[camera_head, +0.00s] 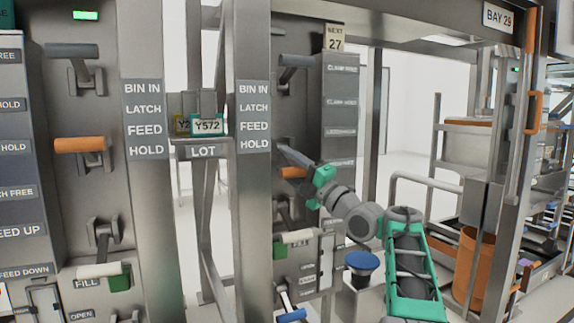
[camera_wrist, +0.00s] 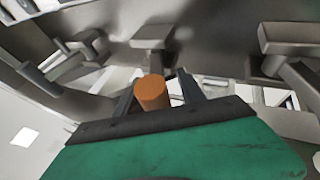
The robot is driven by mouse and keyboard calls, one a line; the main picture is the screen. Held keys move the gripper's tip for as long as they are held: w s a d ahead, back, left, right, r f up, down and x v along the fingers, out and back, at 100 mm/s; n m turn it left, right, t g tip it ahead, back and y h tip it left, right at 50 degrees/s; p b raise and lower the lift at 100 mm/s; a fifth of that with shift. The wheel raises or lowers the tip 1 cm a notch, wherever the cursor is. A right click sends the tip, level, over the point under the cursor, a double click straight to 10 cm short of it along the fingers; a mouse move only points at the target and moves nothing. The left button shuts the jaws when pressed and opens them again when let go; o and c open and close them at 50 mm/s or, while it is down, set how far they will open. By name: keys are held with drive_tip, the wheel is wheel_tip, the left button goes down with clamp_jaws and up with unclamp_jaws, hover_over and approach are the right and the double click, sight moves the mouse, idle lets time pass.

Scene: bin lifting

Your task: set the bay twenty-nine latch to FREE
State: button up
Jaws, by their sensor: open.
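An orange handle (camera_head: 293,172) sticks out of the middle panel, beside the column label listing BIN IN, LATCH, FEED and HOLD. My gripper (camera_head: 303,167) is at this handle, coming from the right. In the wrist view the orange handle (camera_wrist: 151,93) shows end-on between the two dark fingers of my gripper (camera_wrist: 160,86). The fingers are open, and I cannot tell whether either touches it. Another orange handle (camera_head: 80,145) stands out level on the left panel. The BAY 29 sign (camera_head: 498,16) hangs at the top right. Which handle belongs to bay twenty-nine is not clear.
A grey handle (camera_head: 297,61) is above my gripper, and a white-and-green handle (camera_head: 294,237) and a blue handle (camera_head: 291,315) are below. A blue knob (camera_head: 362,262) stands near my arm. An orange bin (camera_head: 474,265) stands at right.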

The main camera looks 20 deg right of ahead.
sight(304, 176)
drive_tip(key=v, duration=0.7)
drive_tip(key=shift+s+d+f, duration=0.1)
drive_tip(key=shift+s+d, duration=0.05)
drive_tip(key=shift+s, duration=0.2)
